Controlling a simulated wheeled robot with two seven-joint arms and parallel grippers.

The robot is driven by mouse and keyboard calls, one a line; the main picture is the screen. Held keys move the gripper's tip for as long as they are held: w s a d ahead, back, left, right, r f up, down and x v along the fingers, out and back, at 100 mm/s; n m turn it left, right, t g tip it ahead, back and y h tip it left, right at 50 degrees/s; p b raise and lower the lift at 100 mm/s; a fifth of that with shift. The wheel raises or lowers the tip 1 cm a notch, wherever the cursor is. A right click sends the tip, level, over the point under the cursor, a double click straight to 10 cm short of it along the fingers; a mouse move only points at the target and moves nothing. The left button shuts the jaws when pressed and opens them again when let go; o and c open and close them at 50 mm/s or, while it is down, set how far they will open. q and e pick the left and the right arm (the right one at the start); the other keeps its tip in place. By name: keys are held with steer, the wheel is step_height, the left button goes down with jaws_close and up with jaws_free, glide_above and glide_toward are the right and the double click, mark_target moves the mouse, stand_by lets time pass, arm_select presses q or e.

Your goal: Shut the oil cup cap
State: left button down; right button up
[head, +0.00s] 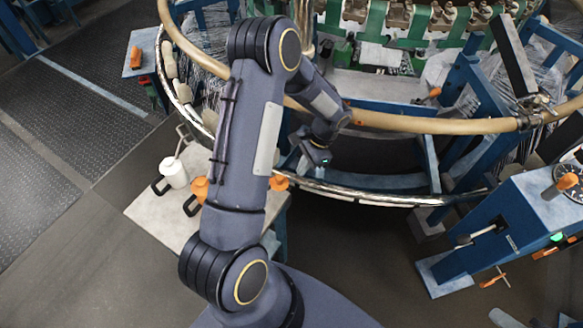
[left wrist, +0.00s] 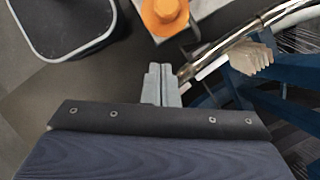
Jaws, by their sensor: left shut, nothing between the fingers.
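My left gripper (head: 312,158) hangs beside the lower rim of the loom. In the left wrist view its fingers (left wrist: 160,72) are together with nothing between them. Just beyond the fingertips in that view is a round orange cap-like part (left wrist: 163,14), cut by the top edge; the fingers are apart from it. An orange piece (head: 278,182) shows just right of my left forearm in the head view. I cannot tell for sure which orange part is the oil cup cap, nor whether it is open. My right gripper is not in view.
A grey table (head: 150,212) at left carries a white can (head: 173,172) and an orange can (head: 198,190), partly behind my arm. The loom's wooden ring (head: 420,124) and metal rim (head: 350,193) lie close to the gripper. A blue machine (head: 500,230) stands at right.

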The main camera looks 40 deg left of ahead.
mark_target(286, 180)
arm_select(q)
steer(key=shift+s+a+r+p, duration=0.15)
steer(key=shift+s+a, duration=0.15)
steer(key=shift+s, duration=0.25)
steer(key=shift+s+a+f+p, duration=0.15)
steer(key=shift+s+a, duration=0.2)
steer(key=shift+s, duration=0.25)
steer(key=shift+s+a+r+p, duration=0.15)
steer(key=shift+s+a, duration=0.15)
steer(key=shift+s, duration=0.25)
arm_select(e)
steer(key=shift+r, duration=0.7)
